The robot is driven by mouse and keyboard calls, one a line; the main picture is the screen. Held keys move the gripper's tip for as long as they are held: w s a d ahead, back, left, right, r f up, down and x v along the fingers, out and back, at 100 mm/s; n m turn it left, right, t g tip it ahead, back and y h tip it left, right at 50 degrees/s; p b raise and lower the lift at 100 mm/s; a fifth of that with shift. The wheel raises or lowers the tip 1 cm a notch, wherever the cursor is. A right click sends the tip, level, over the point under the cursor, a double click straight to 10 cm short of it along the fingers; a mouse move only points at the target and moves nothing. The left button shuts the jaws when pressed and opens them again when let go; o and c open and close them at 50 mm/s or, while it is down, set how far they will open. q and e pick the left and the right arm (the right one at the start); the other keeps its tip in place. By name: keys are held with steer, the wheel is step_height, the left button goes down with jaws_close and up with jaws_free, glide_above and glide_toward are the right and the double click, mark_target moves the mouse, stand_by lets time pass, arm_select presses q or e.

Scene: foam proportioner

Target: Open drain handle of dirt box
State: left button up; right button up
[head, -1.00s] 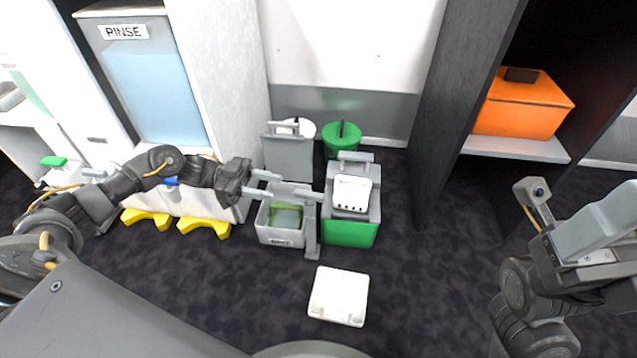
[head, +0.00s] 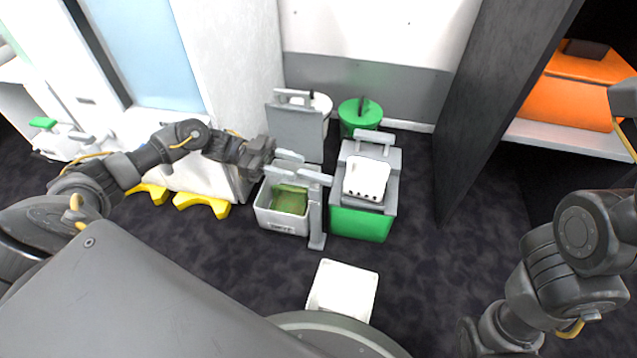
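A grey open box (head: 280,220) with a green inside stands on the floor near the middle. A dark label is on its front, too small to read. I cannot tell for certain whether it is the dirt box, and no drain handle stands out on it. My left gripper (head: 303,164) is over the back of this box, its two light grey fingers apart with nothing seen between them. The fingers hide part of the box's back rim.
A green box (head: 362,222) with a grey top and white tray (head: 367,178) stands to the right. A white tray (head: 343,288) lies in front. A green-lidded bin (head: 360,113) and grey bin (head: 297,132) stand behind. A green handle (head: 43,122) shows far left. Dark floor is clear right.

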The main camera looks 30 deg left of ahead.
mark_target(318, 175)
arm_select(q)
steer(key=d, duration=0.5)
steer(key=w+d+f+p, duration=0.1)
steer(key=d, duration=0.1)
steer(key=shift+d, duration=0.25)
